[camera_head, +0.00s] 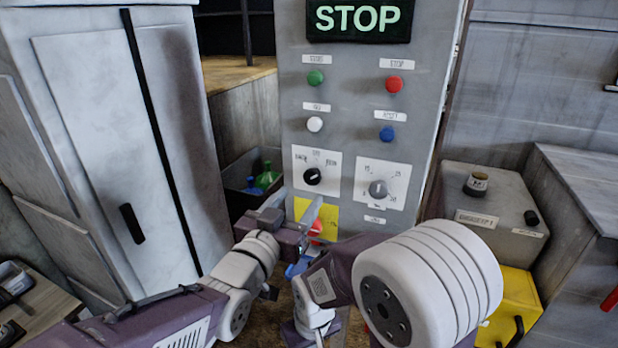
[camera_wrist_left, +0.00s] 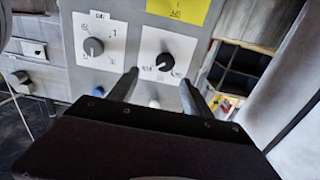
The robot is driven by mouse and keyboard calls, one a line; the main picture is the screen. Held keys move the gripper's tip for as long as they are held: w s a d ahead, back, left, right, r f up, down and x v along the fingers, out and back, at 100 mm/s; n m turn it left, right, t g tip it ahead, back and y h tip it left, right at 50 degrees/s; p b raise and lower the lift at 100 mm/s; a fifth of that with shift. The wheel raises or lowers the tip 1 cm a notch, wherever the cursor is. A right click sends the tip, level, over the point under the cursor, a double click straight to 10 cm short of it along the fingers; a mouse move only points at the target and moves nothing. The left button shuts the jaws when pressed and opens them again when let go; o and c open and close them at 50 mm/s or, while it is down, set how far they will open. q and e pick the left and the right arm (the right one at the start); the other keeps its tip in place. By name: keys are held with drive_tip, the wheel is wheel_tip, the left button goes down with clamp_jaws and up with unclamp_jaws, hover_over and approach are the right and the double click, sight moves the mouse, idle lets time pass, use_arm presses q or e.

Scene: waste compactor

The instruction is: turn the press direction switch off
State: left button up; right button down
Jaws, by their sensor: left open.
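The press direction switch is a black round knob (camera_head: 312,176) on a white plate with three labels around its top, on the grey control panel. Its pale mark seems to lean toward the right label in the head view, but it is small. My left gripper (camera_head: 310,214) is in front of the panel, below the knob, empty and open. In the left wrist view, which shows the panel upside down, the knob (camera_wrist_left: 165,61) appears between the tips of the open left fingers (camera_wrist_left: 159,78); contact is not visible. My right arm is folded at the lower middle; its fingers cannot be made out.
A grey knob (camera_head: 378,188) sits right of the switch. Green (camera_head: 316,77), red (camera_head: 393,84), white (camera_head: 315,124) and blue (camera_head: 386,133) buttons are above, under a STOP display (camera_head: 359,19). A tall cabinet (camera_head: 110,140) stands left; a grey box (camera_head: 490,210) stands right.

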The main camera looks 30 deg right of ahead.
sight(311, 177)
use_arm(q)
drive_tip(key=p+x, duration=0.1)
drive_tip(key=x, duration=0.3)
drive_tip(key=p+x, duration=0.2)
drive_tip(key=x, duration=0.2)
drive_tip(key=shift+w+a, duration=0.2)
drive_tip(key=shift+w, duration=0.1)
drive_tip(key=shift+w+d, duration=0.3)
drive_tip(key=shift+w, duration=0.1)
drive_tip(key=shift+a, duration=0.1)
clamp_jaws()
drive_tip(key=shift+f, duration=0.1)
